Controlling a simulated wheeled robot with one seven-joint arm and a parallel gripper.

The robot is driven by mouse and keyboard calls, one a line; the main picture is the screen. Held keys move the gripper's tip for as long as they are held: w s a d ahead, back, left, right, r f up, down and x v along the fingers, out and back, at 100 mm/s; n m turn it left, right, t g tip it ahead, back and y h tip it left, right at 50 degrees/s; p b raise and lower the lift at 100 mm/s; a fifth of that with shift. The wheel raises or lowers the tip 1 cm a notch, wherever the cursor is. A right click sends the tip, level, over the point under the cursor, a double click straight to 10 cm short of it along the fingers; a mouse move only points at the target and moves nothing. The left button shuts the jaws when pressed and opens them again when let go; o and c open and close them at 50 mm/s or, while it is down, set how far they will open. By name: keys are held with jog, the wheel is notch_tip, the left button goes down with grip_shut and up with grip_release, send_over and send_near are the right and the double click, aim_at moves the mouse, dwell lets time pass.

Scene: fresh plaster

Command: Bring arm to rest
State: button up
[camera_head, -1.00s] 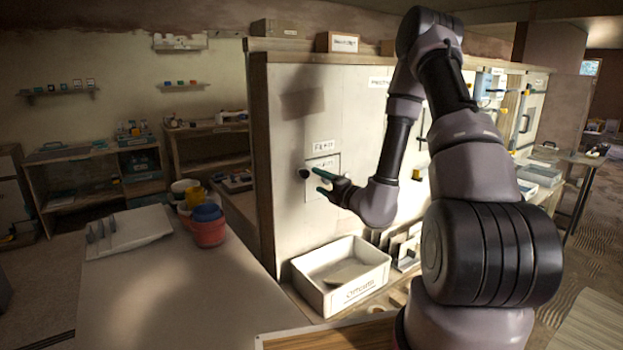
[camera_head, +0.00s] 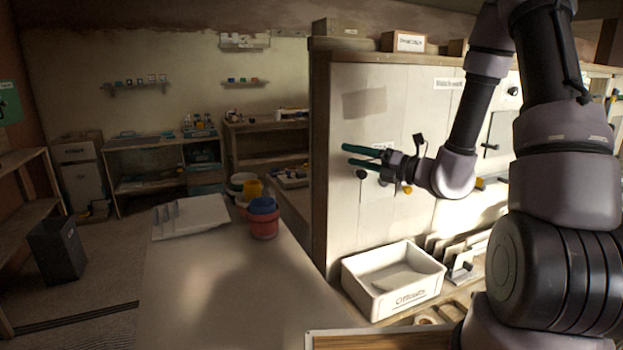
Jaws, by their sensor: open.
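My gripper (camera_head: 347,156) is open, with its two dark green fingers apart and pointing left. Nothing shows between them. It is in front of the pale panel wall (camera_head: 352,215), above and a little left of the white bin (camera_head: 393,281). My arm bends down from the top right of the picture, and its wrist is at mid height. A round dark knob (camera_head: 361,174) shows just below the fingers; I cannot tell whether they touch it.
The worktop (camera_head: 225,300) holds a red pot (camera_head: 264,224) with a blue one in it, yellow and white pots, and a pale slotted tray (camera_head: 190,217). Shelves (camera_head: 160,165) line the back wall. A dark waste bin (camera_head: 57,249) stands on the floor at left.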

jog(key=s+a+r+n+g+h, duration=0.1)
jog(key=s+r+n+g+h, duration=0.15)
jog(key=s+n+g, duration=0.45)
jog(key=s+a+r+n+g+h, duration=0.1)
jog(key=s+a+r+n+g, duration=0.15)
jog(key=s+n, duration=0.9)
jog(key=s+d+r+n+t+h, duration=0.1)
jog(key=d+r+n+t+h, duration=0.1)
jog(key=d+r+n+h, duration=0.2)
jog(key=s+d+r+n+t+h, duration=0.1)
jog(key=d+r+n+t+h, duration=0.2)
jog(key=d+n, duration=0.5)
jog(key=d+r+h, duration=0.1)
jog(key=d+h, duration=0.1)
jog(key=d, duration=0.1)
jog(key=shift+s+r, duration=0.25)
jog(key=shift+r, duration=0.15)
jog(key=shift+t, duration=0.25)
